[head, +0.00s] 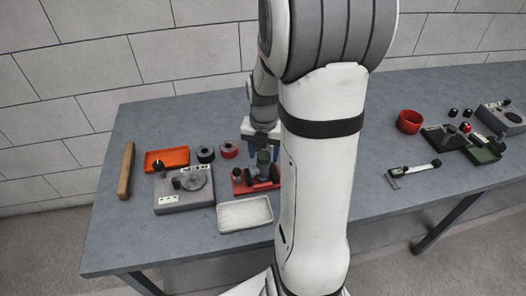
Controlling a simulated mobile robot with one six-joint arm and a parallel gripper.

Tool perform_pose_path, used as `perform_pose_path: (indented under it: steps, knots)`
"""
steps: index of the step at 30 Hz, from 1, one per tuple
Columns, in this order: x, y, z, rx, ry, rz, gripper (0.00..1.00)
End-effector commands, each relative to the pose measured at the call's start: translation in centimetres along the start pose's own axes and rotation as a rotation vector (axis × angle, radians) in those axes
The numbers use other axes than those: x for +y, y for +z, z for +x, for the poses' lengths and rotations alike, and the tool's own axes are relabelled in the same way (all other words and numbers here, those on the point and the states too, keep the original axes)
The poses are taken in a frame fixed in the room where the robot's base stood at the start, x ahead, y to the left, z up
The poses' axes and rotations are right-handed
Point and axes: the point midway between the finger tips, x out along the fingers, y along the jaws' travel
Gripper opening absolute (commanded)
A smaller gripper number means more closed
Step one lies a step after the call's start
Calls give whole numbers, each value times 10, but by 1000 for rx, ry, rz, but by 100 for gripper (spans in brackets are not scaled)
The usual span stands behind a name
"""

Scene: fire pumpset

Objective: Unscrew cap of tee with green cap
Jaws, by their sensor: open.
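A tee with a green cap (263,158) stands upright on a red base (241,187) near the middle of the table. My gripper (262,150) points down just above the cap, with its fingertips at about the cap's height. The jaws are open. I cannot tell whether they touch the cap. My arm hides the right side of the red base and part of the table behind it.
Left of the red base are a grey block with a round disc (184,189), an orange tray (167,159), a wooden bar (126,171) and dark and red rings. A white tray (245,214) lies in front.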

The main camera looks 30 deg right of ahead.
Motion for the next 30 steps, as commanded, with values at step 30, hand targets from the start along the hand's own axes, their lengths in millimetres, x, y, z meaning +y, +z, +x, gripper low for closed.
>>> perform_pose_path:
  steps: [30]
  knots:
    - [0, 0, 0, 0, 0, 838, 50]
